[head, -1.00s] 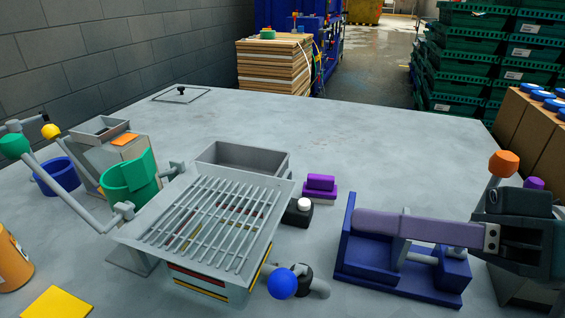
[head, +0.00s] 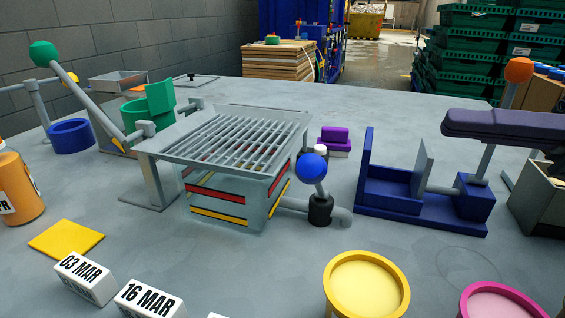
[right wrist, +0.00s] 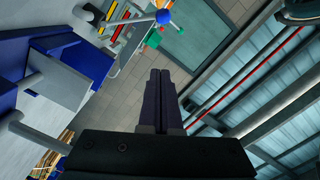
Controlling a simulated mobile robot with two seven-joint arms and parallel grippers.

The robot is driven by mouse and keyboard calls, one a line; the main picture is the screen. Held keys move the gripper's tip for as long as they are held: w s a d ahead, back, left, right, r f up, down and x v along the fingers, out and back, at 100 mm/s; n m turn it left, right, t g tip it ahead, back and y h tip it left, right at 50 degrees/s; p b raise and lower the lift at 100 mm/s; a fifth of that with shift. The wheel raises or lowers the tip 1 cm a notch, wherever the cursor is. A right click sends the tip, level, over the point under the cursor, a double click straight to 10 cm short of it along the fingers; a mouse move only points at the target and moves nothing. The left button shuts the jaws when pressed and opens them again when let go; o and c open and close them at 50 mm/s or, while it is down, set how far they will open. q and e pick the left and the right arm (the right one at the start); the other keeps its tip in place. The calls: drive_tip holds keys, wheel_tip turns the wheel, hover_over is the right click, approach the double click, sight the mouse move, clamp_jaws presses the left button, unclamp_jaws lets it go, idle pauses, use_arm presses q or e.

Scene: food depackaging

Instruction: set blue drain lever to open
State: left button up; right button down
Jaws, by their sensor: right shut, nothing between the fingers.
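The blue drain lever has a round blue knob (head: 313,167) on a short stem above a black collar (head: 320,210). The collar sits on a grey drain pipe (head: 339,217) at the right of the slatted tank (head: 228,195). The lever stands nearly upright, leaning slightly left. Its knob also shows in the right wrist view (right wrist: 163,17), beyond the fingertips. My right gripper (head: 446,123) is shut and empty, with its dark purple fingers pointing left, well right of the knob and apart from it. It also shows in the right wrist view (right wrist: 158,72). My left gripper is out of view.
A blue clamp fixture (head: 420,205) with an orange-knobbed lever (head: 518,70) stands under and beside my right gripper. A purple block (head: 334,135) sits behind the drain lever. Yellow (head: 340,312) and pink (head: 470,305) tubs are in front. Table between lever and fixture is clear.

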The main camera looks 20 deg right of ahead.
sight(317, 183)
drive_tip(key=w+a+f+p, duration=0.1)
drive_tip(key=w+a+f, duration=0.1)
drive_tip(key=a, duration=0.8)
drive_tip(key=shift+w+a, duration=0.4)
drive_tip(key=shift+w, duration=0.05)
drive_tip(key=shift+p, duration=0.3)
